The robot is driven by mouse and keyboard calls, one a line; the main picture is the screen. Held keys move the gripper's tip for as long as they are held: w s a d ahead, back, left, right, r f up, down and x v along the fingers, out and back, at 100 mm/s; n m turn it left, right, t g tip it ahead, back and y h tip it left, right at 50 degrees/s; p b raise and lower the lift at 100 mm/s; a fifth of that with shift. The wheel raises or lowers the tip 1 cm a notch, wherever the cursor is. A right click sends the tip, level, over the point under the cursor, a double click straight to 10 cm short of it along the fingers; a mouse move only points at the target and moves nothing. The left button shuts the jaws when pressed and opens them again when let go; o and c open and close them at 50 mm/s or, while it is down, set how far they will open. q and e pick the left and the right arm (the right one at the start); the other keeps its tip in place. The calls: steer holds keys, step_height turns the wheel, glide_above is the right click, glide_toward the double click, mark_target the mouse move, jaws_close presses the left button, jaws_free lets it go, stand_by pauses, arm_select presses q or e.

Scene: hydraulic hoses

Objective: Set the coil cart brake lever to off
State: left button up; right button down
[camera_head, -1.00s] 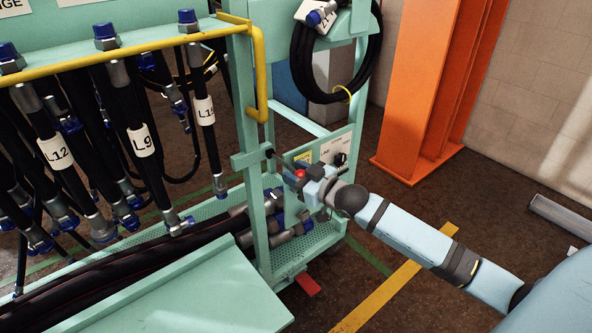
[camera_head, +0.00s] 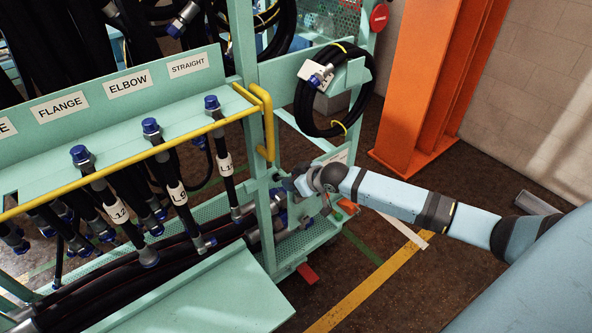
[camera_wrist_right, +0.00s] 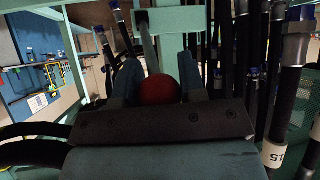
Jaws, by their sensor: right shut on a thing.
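The coil cart (camera_head: 263,228) is a mint-green frame in the middle of the head view. My right gripper (camera_head: 291,187) is at its right upright post, and the arm comes in from the right. In the right wrist view my right gripper (camera_wrist_right: 159,85) has its two fingers closed around the red ball knob (camera_wrist_right: 158,91) of the brake lever. A grey bar (camera_wrist_right: 147,42), apparently the lever's shaft, runs from the knob toward a dark slot in the green frame. In the head view the gripper hides the knob and lever. My left gripper is in neither view.
A coiled black hose (camera_head: 336,90) hangs above my right gripper. Labelled hoses (camera_head: 177,195) and a yellow rail (camera_head: 130,152) are to the left. An orange column (camera_head: 432,85) stands behind right. The floor (camera_head: 400,290) in front right is mostly open.

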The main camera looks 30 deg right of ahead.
steer(key=w+r+g+p, duration=0.1)
steer(key=p, duration=0.1)
steer(key=w+r+g+p, duration=0.1)
steer(key=r+p, duration=0.1)
steer(key=shift+w+g, duration=0.2)
steer(key=shift+g, duration=0.3)
steer(key=shift+w+a+r+p, duration=0.1)
steer(key=shift+w+p, duration=0.1)
steer(key=shift+p, duration=0.3)
arm_select(q)
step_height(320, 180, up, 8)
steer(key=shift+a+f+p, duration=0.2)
steer(key=shift+p, duration=0.25)
arm_select(e)
steer(key=shift+w+r, duration=0.25)
steer(key=shift+w, duration=0.35)
steer(key=c, duration=0.7)
jaws_free()
steer(key=shift+f, duration=0.1)
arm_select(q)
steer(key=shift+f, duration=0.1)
